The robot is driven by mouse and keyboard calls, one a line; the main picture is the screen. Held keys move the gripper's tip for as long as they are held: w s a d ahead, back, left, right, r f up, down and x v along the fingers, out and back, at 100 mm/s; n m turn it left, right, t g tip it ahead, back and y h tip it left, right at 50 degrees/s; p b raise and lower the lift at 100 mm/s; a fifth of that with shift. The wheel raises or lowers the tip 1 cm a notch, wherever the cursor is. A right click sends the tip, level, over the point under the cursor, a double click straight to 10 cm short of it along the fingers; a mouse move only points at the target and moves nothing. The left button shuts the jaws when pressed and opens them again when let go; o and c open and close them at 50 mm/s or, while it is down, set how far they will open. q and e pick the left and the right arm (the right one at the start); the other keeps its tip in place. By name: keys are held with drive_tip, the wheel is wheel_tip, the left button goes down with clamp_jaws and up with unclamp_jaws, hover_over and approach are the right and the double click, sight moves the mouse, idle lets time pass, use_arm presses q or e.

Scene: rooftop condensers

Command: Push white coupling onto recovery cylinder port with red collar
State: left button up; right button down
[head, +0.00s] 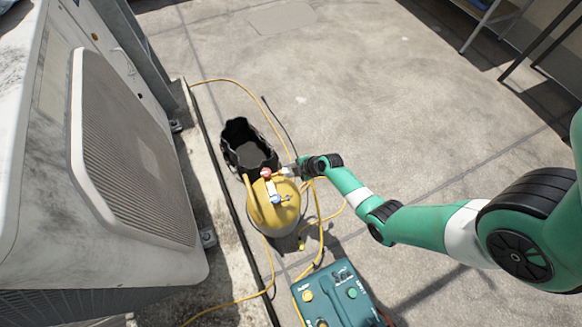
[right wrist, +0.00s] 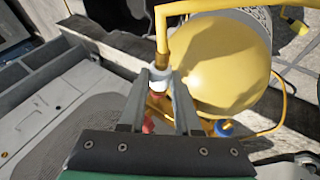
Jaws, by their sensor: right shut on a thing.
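The yellow recovery cylinder (head: 270,214) stands upright on the concrete, with a red fitting (head: 266,173) and a blue fitting (head: 276,199) on top. My right gripper (head: 284,171) reaches in from the right, beside the red fitting. In the right wrist view, my right gripper (right wrist: 160,80) is shut on the white coupling (right wrist: 160,75), from which a yellow hose (right wrist: 163,40) rises. Red parts (right wrist: 157,97) show between the fingers, right by the coupling. The blue fitting (right wrist: 224,128) is to their right. I cannot tell whether coupling and port touch. My left gripper is out of view.
A black open bin (head: 247,150) stands behind the cylinder. A teal machine (head: 335,293) sits in front, and yellow hoses (head: 318,225) loop on the ground. A large condenser unit (head: 130,150) fills the left.

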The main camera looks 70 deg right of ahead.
drive_tip(key=shift+w+a, duration=0.15)
idle(0.3)
drive_tip(key=c, duration=1.1)
unclamp_jaws()
drive_tip(key=o, duration=0.6)
drive_tip(key=shift+w+a, duration=0.1)
drive_tip(key=s+d, duration=0.2)
drive_tip(key=s+d+b, duration=0.1)
drive_tip(key=s+d, duration=0.2)
drive_tip(key=shift+s+d, duration=0.2)
drive_tip(key=shift+s, duration=0.05)
